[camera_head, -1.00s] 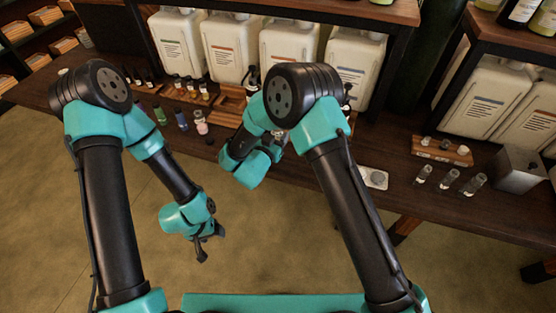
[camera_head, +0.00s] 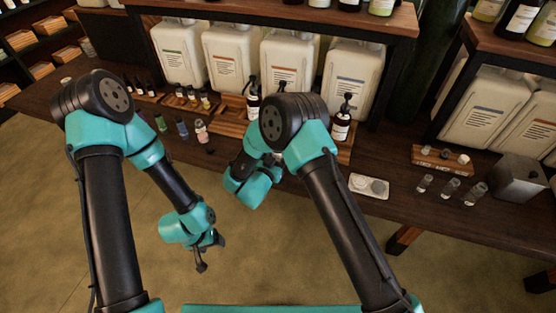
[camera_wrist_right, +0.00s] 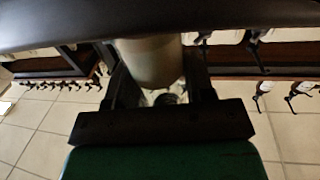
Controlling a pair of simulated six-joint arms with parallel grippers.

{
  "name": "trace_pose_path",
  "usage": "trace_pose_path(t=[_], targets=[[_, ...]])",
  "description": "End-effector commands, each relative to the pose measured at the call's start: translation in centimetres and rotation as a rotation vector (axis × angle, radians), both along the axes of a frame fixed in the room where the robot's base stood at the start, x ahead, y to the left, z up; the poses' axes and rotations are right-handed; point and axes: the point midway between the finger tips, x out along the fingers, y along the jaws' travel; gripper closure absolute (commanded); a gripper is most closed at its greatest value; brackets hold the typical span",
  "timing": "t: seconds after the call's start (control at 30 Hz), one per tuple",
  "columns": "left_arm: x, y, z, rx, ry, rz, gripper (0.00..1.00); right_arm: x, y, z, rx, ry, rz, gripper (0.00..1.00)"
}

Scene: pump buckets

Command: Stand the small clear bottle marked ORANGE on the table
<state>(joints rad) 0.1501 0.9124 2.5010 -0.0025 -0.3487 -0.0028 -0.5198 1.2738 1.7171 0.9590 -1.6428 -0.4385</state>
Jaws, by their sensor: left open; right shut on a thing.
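My right gripper (camera_wrist_right: 160,85) is shut on a small pale, cloudy bottle (camera_wrist_right: 151,62) in the right wrist view. No label can be read on it, so I cannot tell whether it is the one marked ORANGE. In the head view the right wrist is over the table's front edge, and its fingers and the bottle are hidden behind the arm. My left gripper (camera_head: 203,256) is open and empty, in front of the table and over the floor. The table (camera_head: 300,190) is dark wood.
Small green (camera_head: 160,122), blue (camera_head: 182,129) and pink (camera_head: 201,132) bottles stand on the left of the table. A pump bottle (camera_head: 341,125), a pale flat plate (camera_head: 369,186), clear bottles (camera_head: 449,188) and a metal box (camera_head: 518,178) are further right. White jugs (camera_head: 290,68) line the back.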

Motion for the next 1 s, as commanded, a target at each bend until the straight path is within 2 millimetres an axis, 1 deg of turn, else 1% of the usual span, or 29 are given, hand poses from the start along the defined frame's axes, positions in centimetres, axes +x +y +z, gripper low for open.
trace_pose_path(t=[0.03, 0.13, 0.57, 0.6, 0.83, 0.87, 1.0], targets=[[0.0, 0.0, 0.0, 0.0, 0.0, 0.0, 0.36, 0.0, 0.0, -0.8, 0.0, 0.001, 0.0, 0.8], [0.0, 0.0, 0.0, 0.0, 0.0, 0.0, 0.36, 0.0, 0.0, -1.7, 0.0, 0.0, 0.0, 0.8], [0.0, 0.0, 0.0, 0.0, 0.0, 0.0, 0.36, 0.0, 0.0, -2.2, 0.0, 0.0, 0.0, 0.8], [0.0, 0.0, 0.0, 0.0, 0.0, 0.0, 0.36, 0.0, 0.0, -2.2, 0.0, 0.0, 0.001, 0.49], [0.0, 0.0, 0.0, 0.0, 0.0, 0.0, 0.36, 0.0, 0.0, -2.2, 0.0, 0.0, 0.0, 0.27], [0.0, 0.0, 0.0, 0.0, 0.0, 0.0, 0.36, 0.0, 0.0, -2.2, 0.0, 0.0, 0.0, 0.26], [0.0, 0.0, 0.0, 0.0, 0.0, 0.0, 0.36, 0.0, 0.0, -2.2, 0.001, 0.0, 0.0, 0.26]])
